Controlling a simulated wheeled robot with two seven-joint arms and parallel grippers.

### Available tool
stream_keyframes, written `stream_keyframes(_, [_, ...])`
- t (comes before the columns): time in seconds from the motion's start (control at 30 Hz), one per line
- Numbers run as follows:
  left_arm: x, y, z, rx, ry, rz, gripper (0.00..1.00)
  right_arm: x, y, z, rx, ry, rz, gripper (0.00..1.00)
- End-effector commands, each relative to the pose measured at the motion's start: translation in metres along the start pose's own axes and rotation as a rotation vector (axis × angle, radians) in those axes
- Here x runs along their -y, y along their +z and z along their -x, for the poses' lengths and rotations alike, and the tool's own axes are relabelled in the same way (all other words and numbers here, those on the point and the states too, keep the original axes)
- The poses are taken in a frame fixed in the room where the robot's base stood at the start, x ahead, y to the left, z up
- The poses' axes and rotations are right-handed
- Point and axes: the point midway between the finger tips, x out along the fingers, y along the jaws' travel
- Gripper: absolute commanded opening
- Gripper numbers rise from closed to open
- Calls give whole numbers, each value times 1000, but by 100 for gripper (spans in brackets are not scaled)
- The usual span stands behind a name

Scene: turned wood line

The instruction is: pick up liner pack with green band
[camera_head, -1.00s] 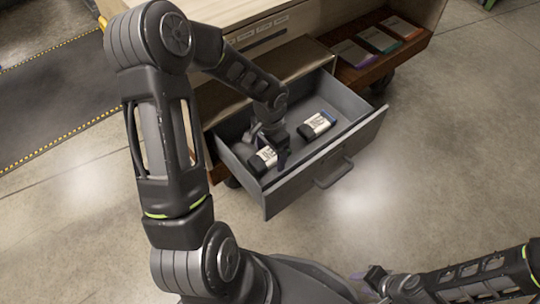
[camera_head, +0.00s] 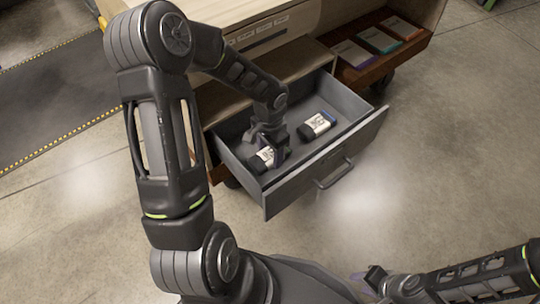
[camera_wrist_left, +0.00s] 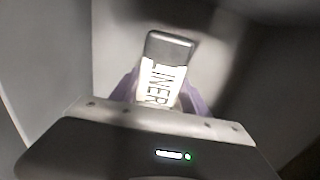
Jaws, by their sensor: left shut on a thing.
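My left gripper (camera_head: 276,157) is down inside the open grey drawer and shut on a white liner pack (camera_head: 262,158) with a dark end. In the left wrist view this liner pack (camera_wrist_left: 160,80) shows the letters "LINER" and a dark grey end cap, between purple fingertips. Its band colour is hidden. A second white pack (camera_head: 317,125) with a blue band and dark end lies apart from it, to the right in the drawer. My right gripper (camera_head: 369,281) is at the bottom of the head view, away from the drawer; its jaws are too small to read.
The grey drawer (camera_head: 325,160) stands pulled out from a wooden cabinet, with walls close around my left gripper. Purple, teal and orange flat items (camera_head: 378,41) lie on a wooden shelf at the upper right. Open concrete floor (camera_head: 440,150) lies to the right.

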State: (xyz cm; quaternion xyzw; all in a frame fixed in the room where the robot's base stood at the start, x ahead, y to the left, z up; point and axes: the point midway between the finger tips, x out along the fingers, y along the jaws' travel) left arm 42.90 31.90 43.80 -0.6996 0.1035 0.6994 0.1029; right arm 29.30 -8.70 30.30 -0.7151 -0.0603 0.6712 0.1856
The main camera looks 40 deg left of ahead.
Motion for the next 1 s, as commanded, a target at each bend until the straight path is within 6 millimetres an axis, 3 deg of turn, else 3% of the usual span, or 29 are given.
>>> stream_keyframes(0.47, [0, -5, 11, -1, -2, -1, 12, 4, 2, 8, 4, -2, 2, 36])
stream_keyframes(0.93, [1, -5, 76, -2, -2, 1, 12, 18, 8, 30, 21, -10, 12, 36])
stream_keyframes(1.0, [0, -18, 71, 0, 0, -3, 12, 17, 9, 28, 22, -11, 13, 36])
